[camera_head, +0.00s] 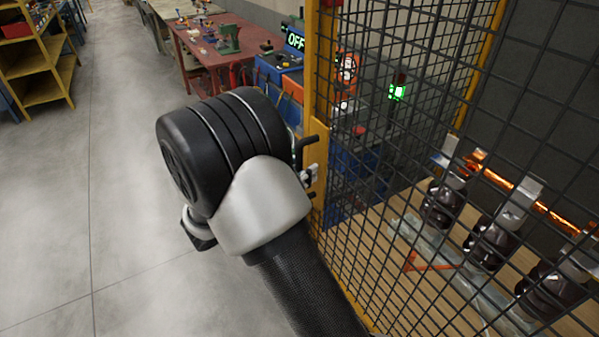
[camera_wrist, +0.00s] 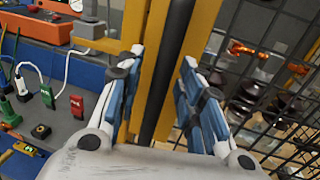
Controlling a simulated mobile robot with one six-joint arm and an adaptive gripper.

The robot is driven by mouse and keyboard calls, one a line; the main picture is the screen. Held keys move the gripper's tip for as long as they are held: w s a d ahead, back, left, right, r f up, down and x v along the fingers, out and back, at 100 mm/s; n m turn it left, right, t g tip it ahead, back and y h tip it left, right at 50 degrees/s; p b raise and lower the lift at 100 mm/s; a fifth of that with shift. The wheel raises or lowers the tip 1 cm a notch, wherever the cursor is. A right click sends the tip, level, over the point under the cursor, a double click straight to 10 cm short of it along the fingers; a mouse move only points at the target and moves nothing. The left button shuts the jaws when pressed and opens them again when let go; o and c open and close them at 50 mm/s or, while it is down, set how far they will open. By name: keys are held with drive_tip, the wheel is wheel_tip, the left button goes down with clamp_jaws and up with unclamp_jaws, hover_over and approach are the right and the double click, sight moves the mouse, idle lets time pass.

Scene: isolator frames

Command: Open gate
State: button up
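The gate is a black wire mesh panel (camera_head: 400,130) with a yellow upright (camera_head: 318,70), at the right of the head view. It looks shut, but its far edges are out of view. In the wrist view my gripper (camera_wrist: 160,85) is open, with blue-padded fingers spread apart. A yellow upright (camera_wrist: 158,85) and a dark vertical bar (camera_wrist: 176,60) show between the fingers. I cannot tell whether the fingers touch them. In the head view my arm hides most of the gripper.
Behind the mesh stand dark ribbed insulators (camera_head: 492,240) with an orange copper-like bar (camera_head: 545,210). A red workbench (camera_head: 205,55) and a blue bin (camera_head: 275,72) stand beyond my arm. A yellow shelf (camera_head: 45,65) is far left. The grey floor (camera_head: 100,190) at left is clear.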

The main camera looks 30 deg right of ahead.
drive_tip(key=shift+c, duration=0.3)
clamp_jaws()
idle(0.6)
